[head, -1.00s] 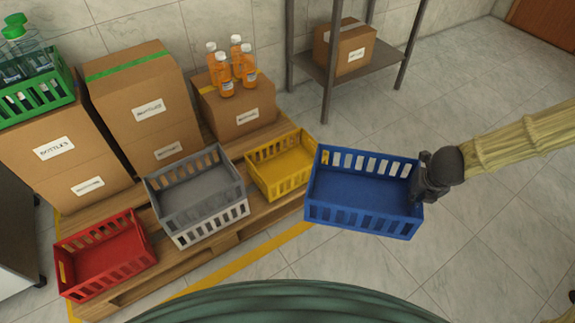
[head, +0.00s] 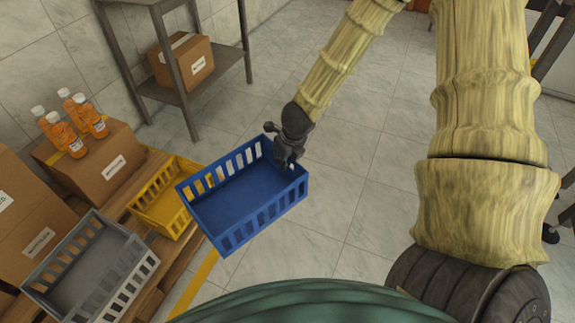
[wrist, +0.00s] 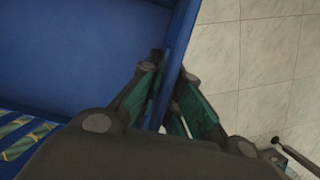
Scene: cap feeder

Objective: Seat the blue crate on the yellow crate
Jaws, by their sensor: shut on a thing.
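The blue crate (head: 243,198) is held in the air, empty, roughly level, to the right of the yellow crate in the head view. My gripper (head: 287,160) is shut on its far right wall. In the wrist view my gripper (wrist: 168,95) has one finger on each side of the blue crate's wall (wrist: 182,45). The yellow crate (head: 170,214) sits on the wooden pallet, empty as far as I see. The blue crate hides part of its right side.
A grey crate (head: 90,265) stands on the pallet (head: 180,255), left of the yellow crate. A carton (head: 100,170) with orange bottles (head: 72,130) is behind. A metal shelf (head: 180,95) stands at the back.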

